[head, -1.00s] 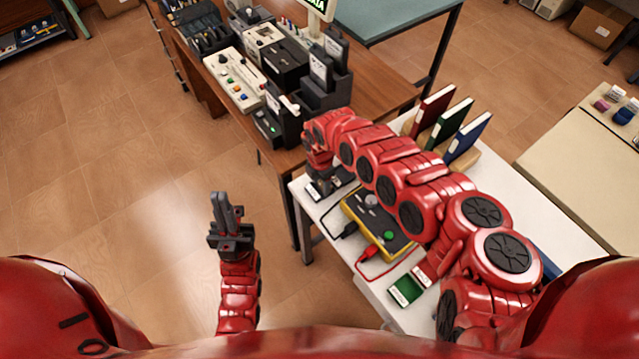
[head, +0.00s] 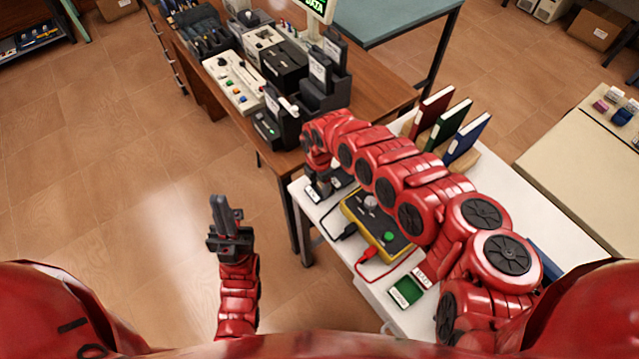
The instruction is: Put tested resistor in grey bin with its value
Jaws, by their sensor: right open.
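My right gripper (head: 322,188) is open at the left corner of the white table, low beside a dark tray with a white label (head: 312,194). Its fingers are small and partly hidden by my own wrist. I cannot make out a resistor in this view. Dark grey bins with white labels (head: 318,72) stand on the brown desk beyond the gripper. A yellow tester (head: 386,243) with a green button lies on the white table, beside my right forearm. My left gripper (head: 226,212) points up over the floor, apart from both tables; its finger gap is unclear.
A green tray (head: 405,291) with a white label sits at the white table's (head: 440,258) near edge. Black and red leads run from the tester. Red, green and blue binders (head: 448,124) stand behind my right arm. A white control box (head: 236,84) is on the desk.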

